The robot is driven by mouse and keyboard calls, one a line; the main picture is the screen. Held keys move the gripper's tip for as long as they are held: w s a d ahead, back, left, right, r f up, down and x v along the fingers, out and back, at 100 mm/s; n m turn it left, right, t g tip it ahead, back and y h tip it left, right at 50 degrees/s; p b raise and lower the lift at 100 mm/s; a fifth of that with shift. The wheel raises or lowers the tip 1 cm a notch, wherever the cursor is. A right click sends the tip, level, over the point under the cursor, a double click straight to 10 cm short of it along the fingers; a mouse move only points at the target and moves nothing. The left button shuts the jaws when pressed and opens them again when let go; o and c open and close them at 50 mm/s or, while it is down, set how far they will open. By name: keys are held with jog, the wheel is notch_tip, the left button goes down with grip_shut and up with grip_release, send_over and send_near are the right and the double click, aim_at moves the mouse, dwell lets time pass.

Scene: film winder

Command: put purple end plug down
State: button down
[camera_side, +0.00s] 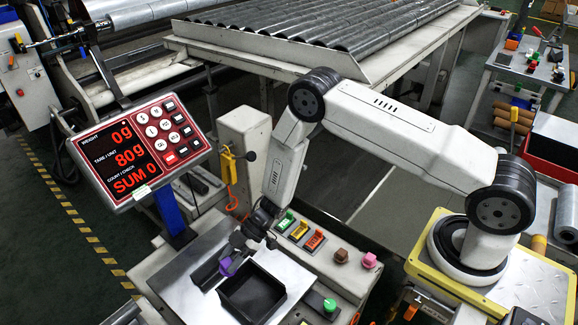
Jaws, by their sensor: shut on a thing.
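The purple end plug (226,266) is small and sits at the tips of my gripper (229,258). My gripper is shut on the plug and points down and to the left over the metal work surface (186,295). The plug is just left of a black square tray (250,298) and beside a dark recess. I cannot tell whether the plug touches the surface below it. The gripper's fingers partly hide the plug.
Green, yellow and red switches (300,230) line the panel behind the work surface. A brown plug (341,256), a pink plug (369,261) and a green button (329,305) are to the right. A scale display (137,146) stands at left.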

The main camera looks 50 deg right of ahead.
aim_at(234, 308)
jog(key=shift+n+g, duration=0.9)
jog(key=shift+s+a+f, duration=0.2)
jog(key=shift+s+f, duration=0.55)
jog(key=shift+f, duration=0.15)
jog(key=shift+s+a+f, duration=0.15)
jog(key=shift+s+f, duration=0.6)
jog(key=shift+f, duration=0.1)
jog(key=shift+f, duration=0.1)
jog(key=shift+f, duration=2.8)
jog(key=shift+f, duration=0.1)
jog(key=shift+f, duration=2)
jog(key=shift+f, duration=0.15)
jog(key=shift+c, duration=1.5)
grip_release()
